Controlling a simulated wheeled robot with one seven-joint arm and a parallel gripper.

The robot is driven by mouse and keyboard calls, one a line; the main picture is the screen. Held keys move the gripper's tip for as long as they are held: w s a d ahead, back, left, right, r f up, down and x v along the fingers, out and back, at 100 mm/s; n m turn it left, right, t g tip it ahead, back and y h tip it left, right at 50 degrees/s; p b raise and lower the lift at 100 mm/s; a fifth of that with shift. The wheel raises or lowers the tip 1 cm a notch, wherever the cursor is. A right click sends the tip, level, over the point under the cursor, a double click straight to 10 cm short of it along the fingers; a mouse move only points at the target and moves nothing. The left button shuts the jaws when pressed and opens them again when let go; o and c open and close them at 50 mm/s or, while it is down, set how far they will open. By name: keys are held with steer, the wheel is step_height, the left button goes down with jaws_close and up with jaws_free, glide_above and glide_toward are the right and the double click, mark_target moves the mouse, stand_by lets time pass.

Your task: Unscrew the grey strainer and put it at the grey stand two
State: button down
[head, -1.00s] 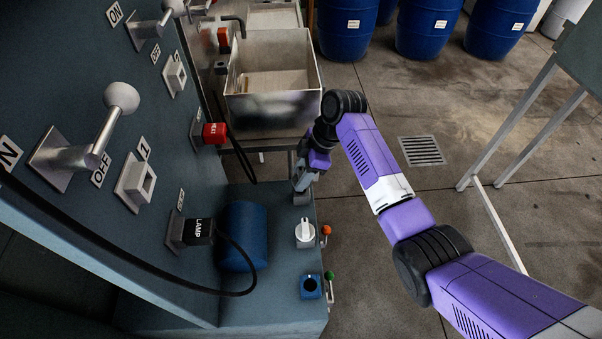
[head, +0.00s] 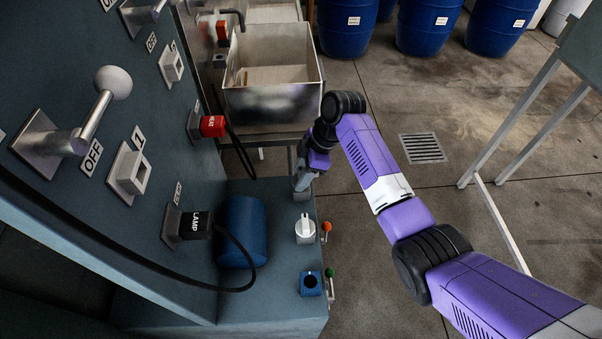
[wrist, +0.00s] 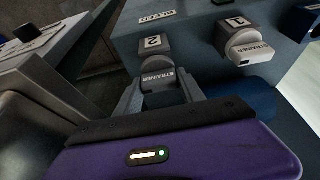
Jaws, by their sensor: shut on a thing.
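The grey strainer (wrist: 168,80), with its STRAINER label, is between the two fingers of my gripper (wrist: 162,92) in the wrist view. My gripper is shut on it. It is right against grey stand two (wrist: 153,44), marked 2; I cannot tell whether it is fully seated. In the head view my gripper (head: 302,184) points down over stand two (head: 301,196) and hides the strainer. A paler strainer (wrist: 249,48) sits on the stand marked 1 (wrist: 236,23); it also shows in the head view (head: 305,229).
A blue socket block (head: 310,284) is near the bench front, with orange (head: 326,226) and green (head: 329,272) knobs at the edge. A blue cylinder (head: 241,232) lies left of the stands. A metal basin (head: 273,105) is behind. The lever panel (head: 75,140) rises at left.

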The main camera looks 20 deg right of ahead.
steer(key=shift+f+b, duration=0.5)
steer(key=shift+f, duration=0.3)
steer(key=c, duration=0.6)
jaws_free()
steer(key=shift+c, duration=0.2)
steer(key=shift+r, duration=0.1)
steer(key=w+v, duration=0.1)
steer(key=v, duration=0.6)
steer(key=shift+s+r+b, duration=0.3)
steer(key=shift+s+b, duration=0.1)
steer(key=shift+s, duration=0.15)
steer(key=shift+s+d, duration=0.1)
